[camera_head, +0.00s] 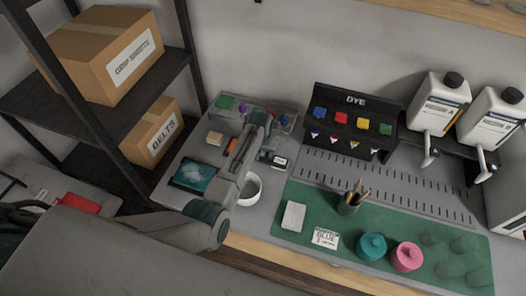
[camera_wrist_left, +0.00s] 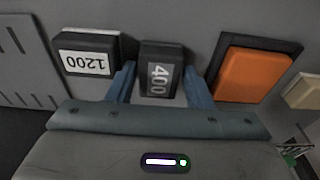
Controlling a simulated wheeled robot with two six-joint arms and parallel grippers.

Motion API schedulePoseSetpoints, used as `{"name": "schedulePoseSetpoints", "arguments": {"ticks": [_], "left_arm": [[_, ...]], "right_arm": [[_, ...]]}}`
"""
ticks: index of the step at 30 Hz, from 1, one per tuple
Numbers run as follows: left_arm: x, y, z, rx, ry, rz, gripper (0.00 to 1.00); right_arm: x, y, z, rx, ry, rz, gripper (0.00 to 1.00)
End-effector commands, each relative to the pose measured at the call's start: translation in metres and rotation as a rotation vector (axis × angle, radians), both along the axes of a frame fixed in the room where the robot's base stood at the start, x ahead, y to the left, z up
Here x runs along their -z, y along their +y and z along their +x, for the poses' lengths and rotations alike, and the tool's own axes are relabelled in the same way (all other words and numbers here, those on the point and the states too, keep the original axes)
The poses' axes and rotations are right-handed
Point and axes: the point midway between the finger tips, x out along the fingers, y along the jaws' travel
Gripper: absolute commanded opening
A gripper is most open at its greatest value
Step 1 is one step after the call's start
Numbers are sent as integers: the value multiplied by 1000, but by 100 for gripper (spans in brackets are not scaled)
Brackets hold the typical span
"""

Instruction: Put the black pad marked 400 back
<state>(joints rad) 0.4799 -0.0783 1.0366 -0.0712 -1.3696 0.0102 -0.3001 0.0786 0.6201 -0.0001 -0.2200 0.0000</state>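The black pad marked 400 (camera_wrist_left: 161,70) shows in the left wrist view with its label turned sideways. The fingers of my left gripper (camera_wrist_left: 160,88) stand on either side of it, close to its edges. I cannot tell whether they press on it or only straddle it. In the head view my left gripper (camera_head: 258,128) is over the back left of the bench, and the 400 pad is hidden or too small to make out there. My right gripper is not in view.
A pad marked 1200 (camera_wrist_left: 87,62) lies on one side of the 400 pad and an orange pad (camera_wrist_left: 249,73) on the other, both near the fingers. A white cup (camera_head: 250,190) stands beside my arm. The green mat (camera_head: 400,222) holds jars and cards.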

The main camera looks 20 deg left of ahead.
Motion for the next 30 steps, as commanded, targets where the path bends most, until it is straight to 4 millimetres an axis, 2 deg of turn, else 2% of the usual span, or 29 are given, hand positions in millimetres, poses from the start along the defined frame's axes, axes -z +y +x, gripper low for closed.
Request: {"name": "schedulePoseSetpoints", "arguments": {"ticks": [5, 8, 21, 25, 30], "left_arm": [[-6, 0, 0, 0, 0, 0, 46], [-16, 0, -1, 0, -2, 0, 46], [-99, 0, -13, 0, -4, 1, 46], [-114, 0, -16, 0, -1, 0, 46], [-122, 0, -18, 0, 1, 0, 46]], "right_arm": [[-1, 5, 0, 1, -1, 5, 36], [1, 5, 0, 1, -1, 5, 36], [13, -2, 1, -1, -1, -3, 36], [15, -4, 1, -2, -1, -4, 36], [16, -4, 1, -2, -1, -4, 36]]}}
